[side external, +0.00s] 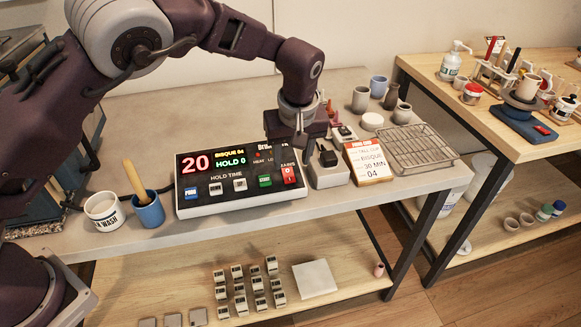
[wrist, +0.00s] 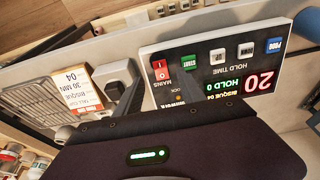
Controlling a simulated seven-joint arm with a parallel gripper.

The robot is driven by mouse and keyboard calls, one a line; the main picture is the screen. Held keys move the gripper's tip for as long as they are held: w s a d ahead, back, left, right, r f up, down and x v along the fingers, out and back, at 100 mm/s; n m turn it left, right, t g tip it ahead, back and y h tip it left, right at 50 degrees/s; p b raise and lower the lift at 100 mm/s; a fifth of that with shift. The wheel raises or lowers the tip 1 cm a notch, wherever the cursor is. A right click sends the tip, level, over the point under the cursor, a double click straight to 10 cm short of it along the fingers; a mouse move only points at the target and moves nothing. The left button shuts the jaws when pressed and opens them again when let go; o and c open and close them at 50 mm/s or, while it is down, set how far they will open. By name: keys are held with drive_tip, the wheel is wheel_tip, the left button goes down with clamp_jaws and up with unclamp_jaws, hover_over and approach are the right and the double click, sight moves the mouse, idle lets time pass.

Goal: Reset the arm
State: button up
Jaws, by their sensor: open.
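My gripper (side external: 302,138) is open and empty above the right part of the kiln controller. In the wrist view its two dark fingers (wrist: 157,90) stand apart, with nothing between them but the bench and the controller's edge below. The controller (side external: 228,205) is a white-framed black box on the grey bench. Its display reads 20, BISQUE 04 and HOLD 0. It has several buttons and a red mains switch (wrist: 160,70). My arm comes in from the left and hides part of the bench behind.
Right of the controller are a grey block with a black top (side external: 327,172), a firing card (side external: 368,162) and a wire rack (side external: 415,147). Cups (side external: 360,99) stand behind. A wash pot (side external: 104,212) and a blue cup with a wooden handle (side external: 149,209) stand left. The bench's front strip is clear.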

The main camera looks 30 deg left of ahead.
drive_tip(key=shift+s+d+r, duration=0.15)
drive_tip(key=shift+r, duration=0.4)
drive_tip(key=s+a+r+m+t+h, duration=0.1)
drive_tip(key=s+a+r+m+h, duration=0.1)
drive_tip(key=s+a+r, duration=0.5)
drive_tip(key=s+a+r+m+h, duration=0.1)
drive_tip(key=s+a+r+m, duration=0.15)
drive_tip(key=s+r, duration=0.7)
drive_tip(key=s+a+m+t, duration=0.1)
drive_tip(key=s+a+m, duration=0.1)
drive_tip(key=s, duration=0.6)
drive_tip(key=s+a+m+t, duration=0.1)
drive_tip(key=s+m, duration=0.1)
drive_tip(key=s, duration=0.6)
drive_tip(key=shift+s+a+f+y, duration=0.4)
drive_tip(key=shift+f, duration=0.05)
